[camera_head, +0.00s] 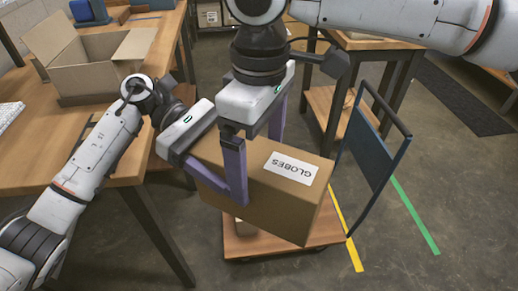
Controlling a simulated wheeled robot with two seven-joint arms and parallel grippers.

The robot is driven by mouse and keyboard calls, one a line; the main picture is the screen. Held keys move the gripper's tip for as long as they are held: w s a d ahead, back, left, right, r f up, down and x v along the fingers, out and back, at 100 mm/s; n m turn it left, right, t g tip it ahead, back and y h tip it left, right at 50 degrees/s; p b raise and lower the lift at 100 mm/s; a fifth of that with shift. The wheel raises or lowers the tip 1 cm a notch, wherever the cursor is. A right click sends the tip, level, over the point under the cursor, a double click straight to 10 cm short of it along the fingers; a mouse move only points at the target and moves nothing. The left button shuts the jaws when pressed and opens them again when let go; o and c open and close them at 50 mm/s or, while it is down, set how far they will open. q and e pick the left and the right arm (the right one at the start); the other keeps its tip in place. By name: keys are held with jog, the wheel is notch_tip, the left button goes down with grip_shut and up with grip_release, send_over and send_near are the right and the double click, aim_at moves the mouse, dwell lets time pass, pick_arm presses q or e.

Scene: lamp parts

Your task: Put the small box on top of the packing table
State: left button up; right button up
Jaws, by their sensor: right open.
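A closed cardboard box (262,207) labelled GLOBES is tilted above a low cart in the middle of the head view. My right gripper (257,165) comes down from above with its purple fingers apart; one is in front of the box's near side, the other farther back at its top. My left gripper (220,188) is at the box's left end, one purple finger slanting across the near side. Its other finger is hidden, so its grip cannot be told. A wooden table (52,127), perhaps the packing table, stands at the left.
The cart's wooden deck (290,240) lies below the box, with its dark blue handle panel (370,150) at the right. A large open carton (85,72) takes up the table's back part; a keyboard (10,114) lies at its left. Another wooden table (365,43) stands behind.

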pick_arm(q)
jog(key=shift+r, duration=0.15)
pick_arm(e)
jog(key=c, duration=1.6)
pick_arm(q)
jog(key=o, duration=1.4)
pick_arm(e)
jog(key=shift+r, duration=0.1)
jog(key=shift+c, duration=1.1)
pick_arm(q)
jog(key=o, duration=0.4)
jog(key=shift+o, duration=0.2)
